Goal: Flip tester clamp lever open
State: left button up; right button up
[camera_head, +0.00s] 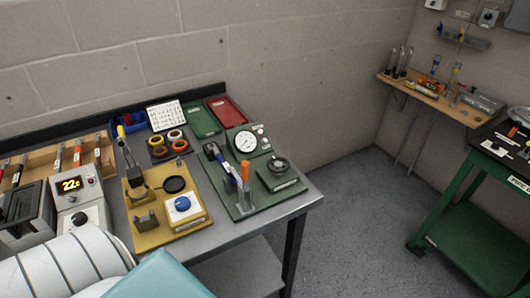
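A green tester board (222,190) with a round white dial gauge (246,142) stands on the right part of the grey bench. An upright metal clamp with an orange lever handle (245,171) stands near the board's middle. A blue and black part (212,152) leans beside it. From this view I cannot tell whether the clamp's jaw is open or closed. Neither of my grippers is in view.
A controller with a lit display (70,184) is farther left. Green (202,122) and red (226,110) trays lie behind. The bench's front right corner is clear.

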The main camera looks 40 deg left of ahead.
aim_at(245, 165)
jog(key=i+l+u, duration=0.1)
jog(key=i+u, duration=0.15)
jog(key=u, duration=0.2)
jog(key=i+l+u, duration=0.15)
jog(key=u, duration=1.15)
jog(key=i+l, duration=0.05)
